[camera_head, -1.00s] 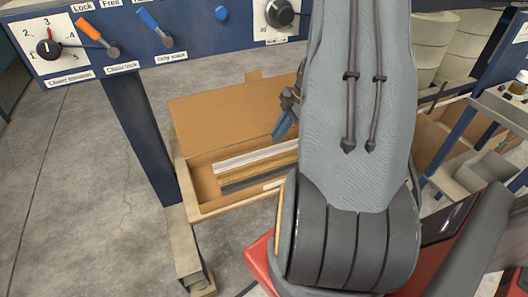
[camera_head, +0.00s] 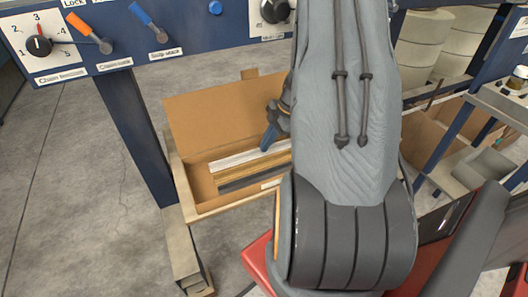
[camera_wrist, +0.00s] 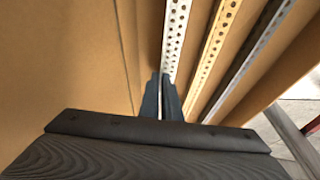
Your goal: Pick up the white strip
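The white strip (camera_head: 240,156) lies in an open cardboard box, beside a tan strip and a dark grey one. In the wrist view the white strip (camera_wrist: 175,38) is perforated and runs away from my fingertips, left of the other two. My gripper (camera_head: 266,146) hangs over the box, partly hidden behind my arm in the head view, with a blue fingertip near the white strip. In the wrist view my gripper (camera_wrist: 160,82) has its two fingers close together at the near visible part of the white strip. Whether they touch or straddle it is unclear.
The cardboard box (camera_head: 206,115) has a raised back flap and low walls close around the strips. The tan strip (camera_wrist: 218,45) and the grey strip (camera_wrist: 248,55) lie to the right. A blue control panel (camera_head: 185,30) and its post (camera_head: 138,135) stand close by at left.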

